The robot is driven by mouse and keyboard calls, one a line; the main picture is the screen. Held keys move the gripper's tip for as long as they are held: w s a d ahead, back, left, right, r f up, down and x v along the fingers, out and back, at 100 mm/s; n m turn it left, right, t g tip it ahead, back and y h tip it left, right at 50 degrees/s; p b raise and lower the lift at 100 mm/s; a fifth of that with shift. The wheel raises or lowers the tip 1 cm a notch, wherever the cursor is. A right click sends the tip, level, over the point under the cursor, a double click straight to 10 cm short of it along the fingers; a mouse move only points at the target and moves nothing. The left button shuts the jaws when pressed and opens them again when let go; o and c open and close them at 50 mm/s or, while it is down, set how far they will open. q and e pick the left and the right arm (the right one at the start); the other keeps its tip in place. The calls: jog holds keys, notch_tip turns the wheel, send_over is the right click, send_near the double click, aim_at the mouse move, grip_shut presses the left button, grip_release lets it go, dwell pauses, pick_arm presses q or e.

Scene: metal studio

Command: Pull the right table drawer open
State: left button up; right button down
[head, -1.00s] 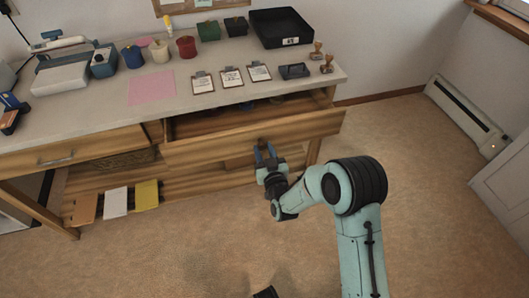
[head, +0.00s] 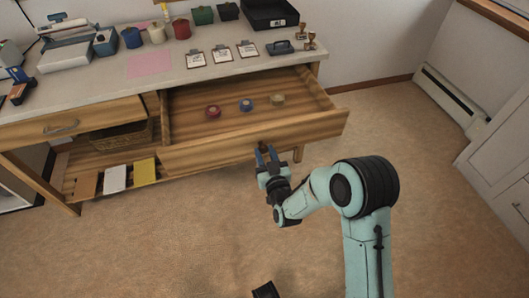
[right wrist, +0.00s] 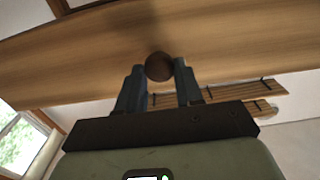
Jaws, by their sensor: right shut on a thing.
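The right table drawer (head: 200,154) stands well out from the wooden table (head: 110,72). Inside it lie a red roll (head: 213,111), a blue roll (head: 246,105) and a tan roll (head: 278,99). My right gripper (head: 266,153) is at the drawer front. In the right wrist view its fingers (right wrist: 160,80) are shut on a round dark knob (right wrist: 159,66) on the drawer's wooden front (right wrist: 80,65).
The left drawer (head: 75,127) is shut, with a metal handle. Clipboards (head: 222,54), a pink sheet (head: 149,63) and a black tray (head: 270,14) are on the tabletop. A lower shelf holds a basket (head: 122,137) and folders. The carpet (head: 200,240) in front is clear.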

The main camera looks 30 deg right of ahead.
pick_arm(q)
jog(key=shift+s, duration=0.15)
pick_arm(e)
jog(key=shift+s, duration=0.2)
jog(key=c, duration=0.8)
grip_release()
jog(key=shift+o, duration=0.2)
pick_arm(q)
jog(key=w+d+r+p, duration=0.1)
jog(key=d+r+p, duration=0.2)
jog(key=r+p, duration=0.2)
notch_tip(320, 180, up, 3)
jog(key=shift+f+m+t+h+p, duration=0.1)
jog(key=shift+m+t+h+p, duration=0.2)
jog(key=shift+h, duration=0.1)
pick_arm(e)
jog(key=v, duration=1.3)
jog(key=shift+s, duration=0.2)
pick_arm(q)
jog(key=shift+w, duration=0.1)
pick_arm(e)
jog(key=shift+f, duration=0.1)
